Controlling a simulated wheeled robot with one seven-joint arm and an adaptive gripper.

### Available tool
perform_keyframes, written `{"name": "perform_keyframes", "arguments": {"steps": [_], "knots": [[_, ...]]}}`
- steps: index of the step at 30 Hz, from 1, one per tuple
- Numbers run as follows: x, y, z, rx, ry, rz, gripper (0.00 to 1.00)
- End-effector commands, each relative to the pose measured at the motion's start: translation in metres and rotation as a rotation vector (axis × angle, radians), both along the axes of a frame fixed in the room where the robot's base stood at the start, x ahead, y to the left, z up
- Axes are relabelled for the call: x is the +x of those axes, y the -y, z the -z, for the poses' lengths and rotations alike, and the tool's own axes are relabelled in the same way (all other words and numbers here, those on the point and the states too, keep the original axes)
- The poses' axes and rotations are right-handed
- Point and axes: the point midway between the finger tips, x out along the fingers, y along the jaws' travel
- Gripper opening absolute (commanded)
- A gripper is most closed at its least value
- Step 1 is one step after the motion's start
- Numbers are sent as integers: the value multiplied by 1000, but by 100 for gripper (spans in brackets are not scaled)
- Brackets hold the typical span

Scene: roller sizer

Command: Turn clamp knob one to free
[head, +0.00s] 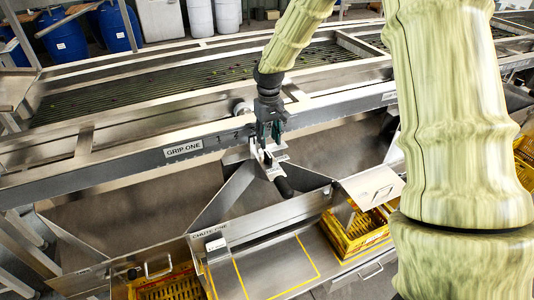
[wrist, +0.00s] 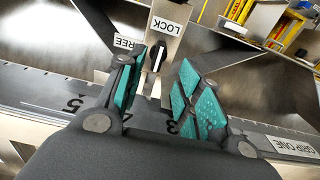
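The clamp knob (wrist: 158,56) is a small black elongated knob on a pale metal plate. It shows between my fingertips in the wrist view. A LOCK label (wrist: 169,25) sits beyond it, and a FREE label (wrist: 126,43) is to its left, partly covered by my left finger. The knob's long side runs roughly toward the LOCK label. My gripper (wrist: 163,68) is open, with teal pads on either side of the knob; I see no clear contact. In the head view my gripper (head: 270,140) points down over the clamp at the rail, and hides the knob.
A rail labelled GRIP ONE (head: 184,149) with a numbered scale runs under my gripper. A black-ended handle (head: 284,187) sticks out from the clamp. Below are the CHUTE ONE tray (head: 255,262) and yellow crates (head: 352,235). Blue barrels (head: 62,38) stand at the back.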

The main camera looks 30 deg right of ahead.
Motion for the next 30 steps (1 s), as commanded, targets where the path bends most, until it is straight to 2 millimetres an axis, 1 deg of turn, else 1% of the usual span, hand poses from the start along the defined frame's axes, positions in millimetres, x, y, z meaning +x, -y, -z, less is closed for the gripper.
{"name": "perform_keyframes", "arguments": {"steps": [6, 15, 21, 30], "knots": [[-1, 0, 32, 0, -3, 2, 36], [0, -1, 67, 0, -1, -1, 36], [1, -2, 80, -1, 0, -2, 36], [1, -2, 83, -1, 1, -2, 36]]}}
